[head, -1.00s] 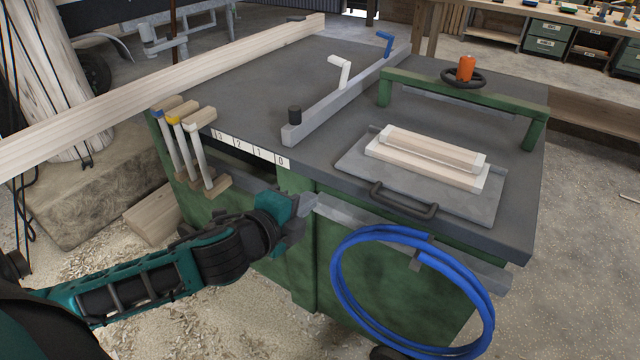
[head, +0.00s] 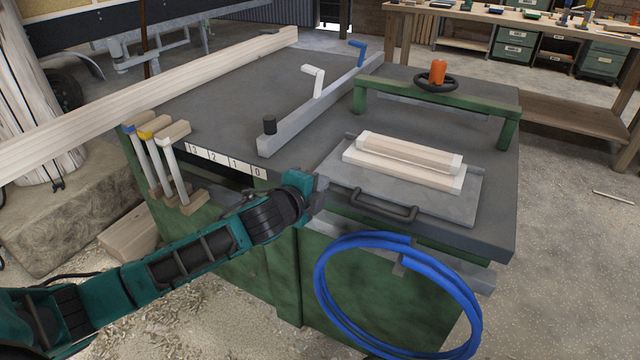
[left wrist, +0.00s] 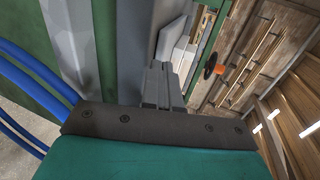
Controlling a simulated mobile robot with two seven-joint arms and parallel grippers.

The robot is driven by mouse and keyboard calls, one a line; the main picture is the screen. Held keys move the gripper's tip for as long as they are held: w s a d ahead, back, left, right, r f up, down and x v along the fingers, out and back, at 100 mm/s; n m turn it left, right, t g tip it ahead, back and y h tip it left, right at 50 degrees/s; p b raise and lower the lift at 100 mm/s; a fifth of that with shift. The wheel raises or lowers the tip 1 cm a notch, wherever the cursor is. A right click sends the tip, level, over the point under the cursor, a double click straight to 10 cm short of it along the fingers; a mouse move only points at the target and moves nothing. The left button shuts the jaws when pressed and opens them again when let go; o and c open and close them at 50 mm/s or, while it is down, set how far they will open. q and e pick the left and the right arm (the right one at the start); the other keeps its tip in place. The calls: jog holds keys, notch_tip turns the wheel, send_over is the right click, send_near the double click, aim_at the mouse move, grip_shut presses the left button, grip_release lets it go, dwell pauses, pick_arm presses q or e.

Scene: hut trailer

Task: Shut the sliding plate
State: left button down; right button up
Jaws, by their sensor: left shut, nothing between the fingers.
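The sliding plate (head: 455,205) is a flat grey sheet with a dark bar handle (head: 384,205) along its near edge. It lies on the dark top of a green machine (head: 225,95), and a stack of pale wood pieces (head: 405,160) rests on it. My left gripper (head: 320,190) is shut and empty at the machine's front edge, just left of the plate's near-left corner; I cannot tell if it touches. In the left wrist view its closed fingers (left wrist: 162,88) point along grey surfaces, with the plate partly hidden behind them. My right gripper is not in view.
A green bridge with a handwheel (head: 436,83) stands behind the plate. A grey fence (head: 300,120) with crank handles crosses the top. A blue hose coil (head: 330,290) hangs on the front below the handle. Hammers (head: 165,165) hang at the left corner.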

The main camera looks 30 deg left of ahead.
aim_at(336, 167)
pick_arm(q)
jog(key=shift+w, duration=0.4)
jog(key=shift+w+d, duration=0.1)
jog(key=shift+w, duration=2.15)
jog(key=shift+s+p, duration=0.1)
jog(key=shift+p, duration=0.25)
